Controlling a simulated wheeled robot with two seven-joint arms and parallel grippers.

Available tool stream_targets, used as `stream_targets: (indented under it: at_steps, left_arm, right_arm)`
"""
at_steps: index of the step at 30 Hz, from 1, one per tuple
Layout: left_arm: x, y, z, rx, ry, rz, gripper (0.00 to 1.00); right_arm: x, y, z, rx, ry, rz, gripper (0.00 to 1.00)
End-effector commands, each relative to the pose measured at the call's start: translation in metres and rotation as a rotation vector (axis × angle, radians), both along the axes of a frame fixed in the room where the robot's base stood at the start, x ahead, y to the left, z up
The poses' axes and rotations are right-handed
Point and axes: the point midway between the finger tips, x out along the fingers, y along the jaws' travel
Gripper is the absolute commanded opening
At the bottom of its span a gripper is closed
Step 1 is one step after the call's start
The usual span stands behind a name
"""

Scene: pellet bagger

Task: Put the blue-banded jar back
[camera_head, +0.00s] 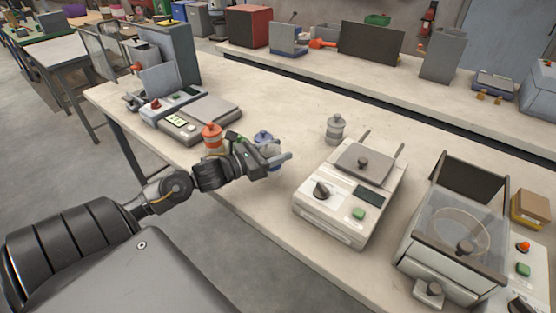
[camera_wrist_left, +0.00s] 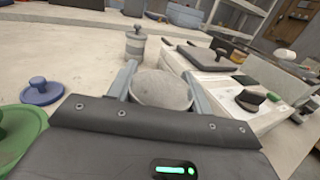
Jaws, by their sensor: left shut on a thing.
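My left gripper (camera_head: 283,157) is shut on a round greyish jar (camera_wrist_left: 161,88), seen between its fingers in the left wrist view. The jar's top looks pale and has no knob; its band is hidden there. In the head view the gripper mostly covers it, low over the near part of the bench. A blue knobbed lid (camera_wrist_left: 41,91) is just left of the gripper in the wrist view, and its blue knob (camera_head: 263,136) shows behind the gripper in the head view. Whether anything is under it is unclear. My right gripper is not in view.
A grey jar (camera_head: 335,129) stands farther back. An orange-topped jar (camera_head: 212,136) is left of the gripper, and a green lid (camera_wrist_left: 17,128) is at the wrist view's left edge. A white device (camera_head: 333,221) stands to the right, beside a clear-lidded machine (camera_head: 440,262). A scale (camera_head: 200,118) is at left.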

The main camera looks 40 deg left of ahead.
Motion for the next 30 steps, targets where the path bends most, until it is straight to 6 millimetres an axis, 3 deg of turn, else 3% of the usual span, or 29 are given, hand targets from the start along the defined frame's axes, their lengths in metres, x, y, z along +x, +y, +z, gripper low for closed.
stream_targets:
  at_steps: [9,20,21,26,30]
  left_arm:
    - [0.003,-0.003,-0.033,-0.002,0.000,0.001,0.10]
    - [0.003,-0.003,-0.038,0.000,-0.001,-0.001,0.10]
    - [0.003,-0.003,-0.038,-0.001,0.001,-0.001,0.53]
    - [0.003,-0.003,-0.038,-0.001,0.001,-0.001,0.72]
    - [0.003,-0.003,-0.037,-0.001,0.001,-0.001,0.72]
  right_arm:
    - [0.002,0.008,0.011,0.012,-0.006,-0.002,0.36]
    - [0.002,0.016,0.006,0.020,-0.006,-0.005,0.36]
    - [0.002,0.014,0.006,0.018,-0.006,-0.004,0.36]
    - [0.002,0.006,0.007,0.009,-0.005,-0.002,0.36]
    - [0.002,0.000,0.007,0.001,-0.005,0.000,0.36]
